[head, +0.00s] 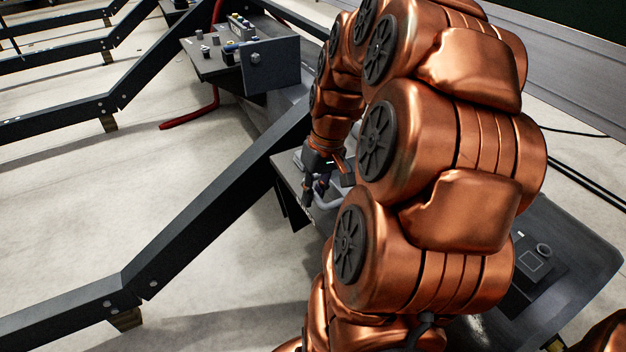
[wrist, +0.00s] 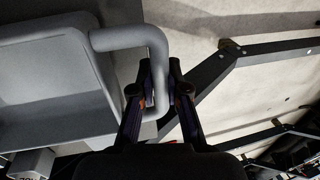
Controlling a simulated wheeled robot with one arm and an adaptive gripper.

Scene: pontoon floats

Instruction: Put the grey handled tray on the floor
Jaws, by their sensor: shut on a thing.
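The grey handled tray (wrist: 52,85) fills the left of the wrist view. It has a shallow recess, and its thick looped handle (wrist: 128,38) sticks out to the right. My gripper (wrist: 160,88) is shut on this handle, with one finger on each side of the bar. In the head view my gripper (head: 314,190) is low beside my arm, and a light grey piece of the handle (head: 327,202) shows at its fingers. The rest of the tray is largely hidden behind my copper arm there, so I cannot tell whether it touches a surface below.
Dark angled metal beams (head: 190,225) cross the pale floor (head: 60,210) on the left, with open floor between them. A dark bench (head: 215,65) with small parts and an upright plate (head: 270,66) stands at the back. A red bar (head: 190,120) is near it.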

